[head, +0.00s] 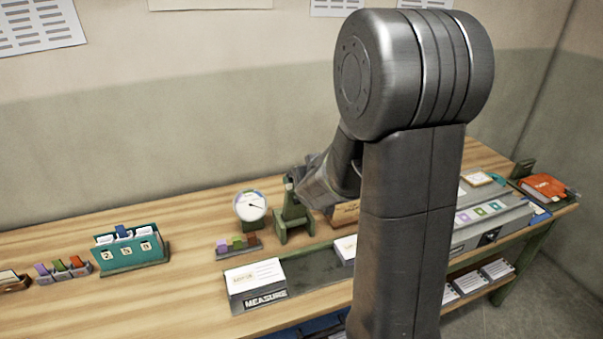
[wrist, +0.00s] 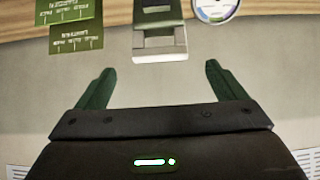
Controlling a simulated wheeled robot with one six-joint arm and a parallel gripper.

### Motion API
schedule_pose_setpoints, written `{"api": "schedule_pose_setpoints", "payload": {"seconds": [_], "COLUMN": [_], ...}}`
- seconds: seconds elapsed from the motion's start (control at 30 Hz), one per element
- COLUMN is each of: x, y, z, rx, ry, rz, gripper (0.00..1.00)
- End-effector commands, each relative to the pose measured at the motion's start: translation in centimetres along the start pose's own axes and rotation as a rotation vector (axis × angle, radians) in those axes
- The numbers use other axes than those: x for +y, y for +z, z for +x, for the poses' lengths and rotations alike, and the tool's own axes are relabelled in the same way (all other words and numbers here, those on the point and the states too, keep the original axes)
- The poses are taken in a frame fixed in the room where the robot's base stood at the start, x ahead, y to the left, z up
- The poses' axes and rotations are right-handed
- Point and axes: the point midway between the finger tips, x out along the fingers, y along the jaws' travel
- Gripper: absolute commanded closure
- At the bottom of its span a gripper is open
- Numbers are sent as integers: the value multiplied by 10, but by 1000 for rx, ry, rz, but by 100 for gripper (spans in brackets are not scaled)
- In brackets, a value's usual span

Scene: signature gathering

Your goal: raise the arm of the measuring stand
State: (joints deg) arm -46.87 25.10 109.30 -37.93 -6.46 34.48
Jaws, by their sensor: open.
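The measuring stand (head: 294,226) is a green frame on the bench, with a round white dial (head: 250,206) to its left. In the wrist view, a green and pale metal piece (wrist: 160,42), which looks like part of the stand's arm, lies beyond the gap between my fingers. The dial's edge (wrist: 213,8) shows at the top right there. My gripper (wrist: 160,67) is open and empty, its two green fingers wide apart. In the head view my arm comes down to the stand from the right, and the fingertips are hard to make out.
A card stack (head: 255,277) stands on the dark "MEASURE" strip in front. Small coloured blocks (head: 237,243) sit below the dial. A teal card holder (head: 131,250) stands further left. A grey unit (head: 490,219) and a red book (head: 546,187) are at the right. Green labels (wrist: 76,37) show in the wrist view.

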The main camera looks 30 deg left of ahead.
Motion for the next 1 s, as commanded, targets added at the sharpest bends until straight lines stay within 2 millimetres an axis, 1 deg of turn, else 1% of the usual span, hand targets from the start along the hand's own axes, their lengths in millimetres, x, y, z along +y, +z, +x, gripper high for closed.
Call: {"api": "schedule_pose_setpoints", "payload": {"seconds": [0.03, 0.13, 0.33, 0.6, 0.87, 1.0], "x": [0, 0, 0, 0, 0, 0], "y": [-4, -4, 0, 1, 1, 1], "z": [-17, -39, -55, -63, -63, -60], "rx": [2, 1, 2, -1, -1, -1], "ry": [1, 1, 0, 0, -1, -1], "rz": [1, 0, 0, 0, 0, 0], "gripper": [9, 9, 9, 9, 9, 9]}}
